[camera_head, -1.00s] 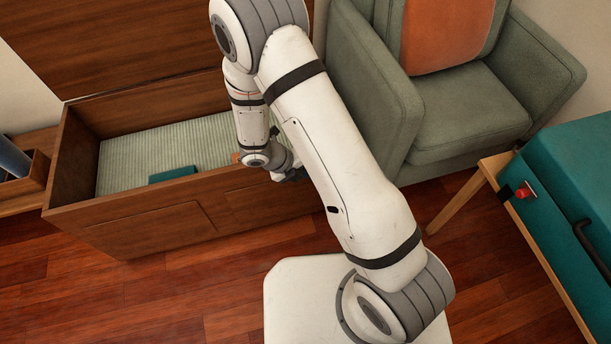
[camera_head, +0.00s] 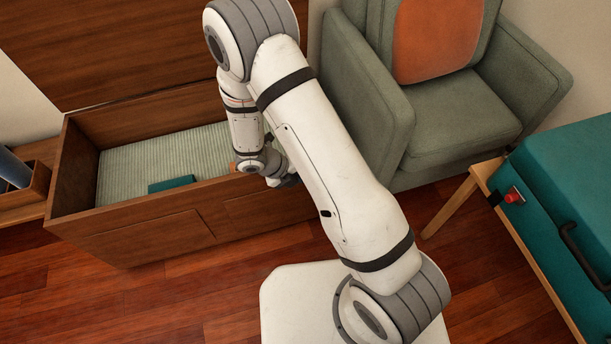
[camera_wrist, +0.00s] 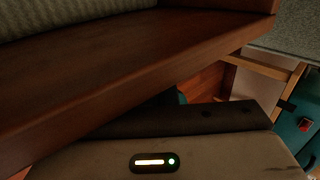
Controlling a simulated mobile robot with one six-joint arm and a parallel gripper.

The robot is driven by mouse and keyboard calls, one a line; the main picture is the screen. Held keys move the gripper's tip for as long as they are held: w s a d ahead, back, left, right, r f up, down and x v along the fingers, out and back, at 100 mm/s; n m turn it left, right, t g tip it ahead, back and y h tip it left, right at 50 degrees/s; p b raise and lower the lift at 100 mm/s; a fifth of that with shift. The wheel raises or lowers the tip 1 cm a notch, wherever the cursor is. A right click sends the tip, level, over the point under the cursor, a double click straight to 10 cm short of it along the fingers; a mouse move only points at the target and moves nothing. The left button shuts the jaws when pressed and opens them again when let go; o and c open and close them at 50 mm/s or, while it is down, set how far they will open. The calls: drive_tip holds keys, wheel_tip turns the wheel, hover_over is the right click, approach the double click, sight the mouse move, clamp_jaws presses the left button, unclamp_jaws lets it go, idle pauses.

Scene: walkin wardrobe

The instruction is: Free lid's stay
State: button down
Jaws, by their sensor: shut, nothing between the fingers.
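The wooden chest (camera_head: 150,226) stands at the left of the head view with its lid (camera_head: 130,45) raised and leaning back. I cannot make out the lid's stay; my arm covers the chest's right end. My gripper (camera_head: 288,181) is at the chest's front right, by the front wall's top edge, partly hidden behind my arm. In the wrist view the chest's rim (camera_wrist: 110,75) crosses above the gripper's body, and the fingertips are not clear. The gripper looks shut and empty.
A teal item (camera_head: 172,184) lies on the striped lining (camera_head: 150,160) in the chest. A green armchair (camera_head: 455,120) with an orange cushion (camera_head: 437,38) stands close right of the chest. A teal case (camera_head: 570,200) sits on a wooden stand at right. Floor before the chest is clear.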

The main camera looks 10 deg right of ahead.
idle(0.3)
drive_tip(key=a+f+p+v, duration=0.1)
drive_tip(key=p+v, duration=0.6)
drive_tip(key=v, duration=0.7)
drive_tip(key=shift+a+f+p, duration=0.15)
drive_tip(key=shift+a+p, duration=0.1)
drive_tip(key=shift+p, duration=0.05)
drive_tip(key=shift+s, duration=0.1)
